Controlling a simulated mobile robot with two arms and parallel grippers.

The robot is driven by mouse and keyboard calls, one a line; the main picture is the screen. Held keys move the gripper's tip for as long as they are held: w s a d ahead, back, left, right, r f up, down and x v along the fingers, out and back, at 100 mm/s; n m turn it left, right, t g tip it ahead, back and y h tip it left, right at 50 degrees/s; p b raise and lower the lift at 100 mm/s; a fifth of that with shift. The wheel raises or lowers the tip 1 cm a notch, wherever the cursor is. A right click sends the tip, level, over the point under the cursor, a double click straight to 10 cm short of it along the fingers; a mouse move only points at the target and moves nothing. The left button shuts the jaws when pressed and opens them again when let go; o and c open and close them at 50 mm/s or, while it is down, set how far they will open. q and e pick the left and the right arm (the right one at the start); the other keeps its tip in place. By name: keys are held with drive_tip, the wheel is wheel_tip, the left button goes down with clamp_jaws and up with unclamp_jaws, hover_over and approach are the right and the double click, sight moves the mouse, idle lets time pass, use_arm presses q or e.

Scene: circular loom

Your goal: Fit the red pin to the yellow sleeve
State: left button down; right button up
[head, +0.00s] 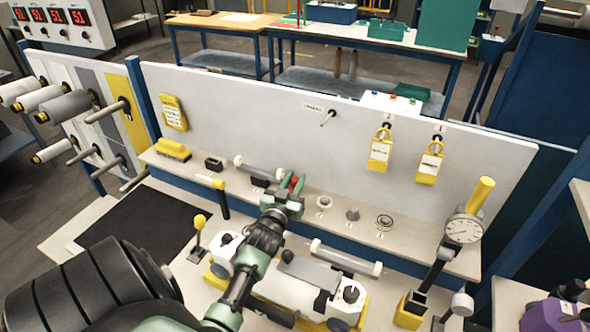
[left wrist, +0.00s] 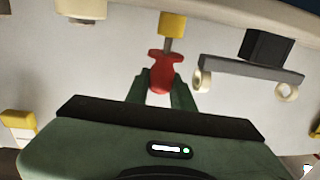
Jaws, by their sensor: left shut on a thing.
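My left gripper (head: 292,186) is shut on the red pin (head: 297,180), above the pale shelf near its middle. In the left wrist view the red pin (left wrist: 161,74) stands between the green fingers of the left gripper (left wrist: 161,92), its wider end outward. A short grey stem and a yellow block (left wrist: 172,25) show straight beyond the pin. I cannot tell whether this block is the yellow sleeve, or whether it touches the pin. In the head view the yellow sleeve cannot be made out for certain. My right gripper is not in view.
Small numbered parts (head: 352,214) sit right of my gripper. A dial gauge (head: 463,229) stands at the right. The white back panel (head: 250,115) rises behind the shelf.

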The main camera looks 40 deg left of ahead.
use_arm(q)
drive_tip(key=shift+f, duration=0.15)
drive_tip(key=shift+f+b, duration=0.55)
drive_tip(key=shift+b, duration=0.05)
drive_tip(key=c, duration=1.1)
unclamp_jaws()
drive_tip(key=shift+s+d, duration=0.1)
drive_tip(key=shift+s+d+f, duration=0.1)
drive_tip(key=shift+s, duration=0.25)
drive_tip(key=b+v, duration=0.2)
drive_tip(key=v, duration=0.5)
